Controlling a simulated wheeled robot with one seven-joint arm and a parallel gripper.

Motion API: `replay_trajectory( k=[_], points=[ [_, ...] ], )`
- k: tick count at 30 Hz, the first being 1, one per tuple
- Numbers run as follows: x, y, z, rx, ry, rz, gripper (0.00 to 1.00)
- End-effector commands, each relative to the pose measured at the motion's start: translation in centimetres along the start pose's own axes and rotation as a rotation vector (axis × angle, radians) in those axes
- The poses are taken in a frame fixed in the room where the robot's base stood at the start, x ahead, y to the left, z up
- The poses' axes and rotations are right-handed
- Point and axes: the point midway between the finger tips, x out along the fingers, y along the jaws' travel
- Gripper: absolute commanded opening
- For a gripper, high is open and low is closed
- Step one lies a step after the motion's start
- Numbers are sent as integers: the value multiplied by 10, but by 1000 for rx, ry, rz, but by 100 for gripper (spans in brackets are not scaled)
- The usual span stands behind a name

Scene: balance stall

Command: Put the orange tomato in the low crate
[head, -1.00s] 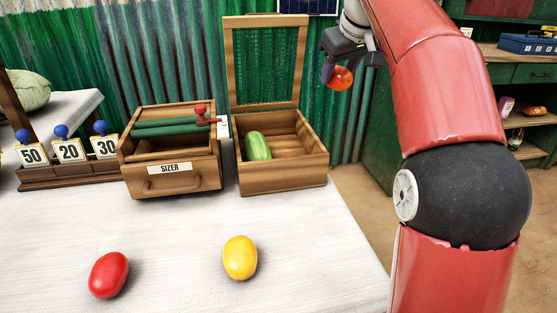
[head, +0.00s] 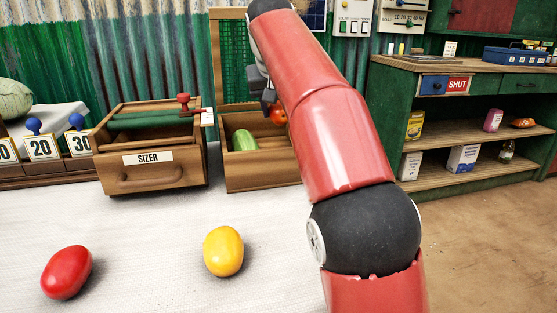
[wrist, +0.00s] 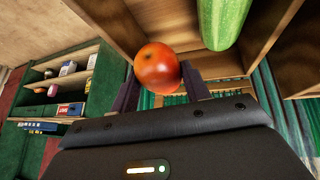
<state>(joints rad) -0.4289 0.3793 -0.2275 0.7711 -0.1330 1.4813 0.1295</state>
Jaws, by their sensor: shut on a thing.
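The orange-red tomato (head: 278,115) is between the fingers of my gripper (head: 270,103), which is shut on it. In the wrist view the tomato (wrist: 157,66) sits between the two dark fingertips (wrist: 160,84). The open wooden crate (head: 262,180) has a raised mesh lid and holds a green striped vegetable (head: 243,140), also in the wrist view (wrist: 223,22). In the head view the tomato overlaps the right part of the crate's opening; its height above the floor is unclear. My arm hides the crate's right side.
The wooden sizer box (head: 150,178) stands left of the crate. A red fruit (head: 66,272) and a yellow one (head: 223,251) lie on the white table (head: 140,235). A green shelf unit (head: 450,130) stands at the right.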

Motion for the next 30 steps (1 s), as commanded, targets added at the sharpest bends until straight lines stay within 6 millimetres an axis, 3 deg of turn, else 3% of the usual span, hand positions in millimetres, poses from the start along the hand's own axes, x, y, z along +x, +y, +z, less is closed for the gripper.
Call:
replay_trajectory(
  k=[1,3,11,18,29,30],
  points=[
    [16,-2,10,0,0,0,22],
    [26,-4,16,0,1,0,22],
    [41,-6,25,-1,1,0,22],
    [69,-11,42,0,1,0,22],
    [72,-11,44,0,0,0,22],
    [71,-11,43,0,0,0,52]
  ],
)
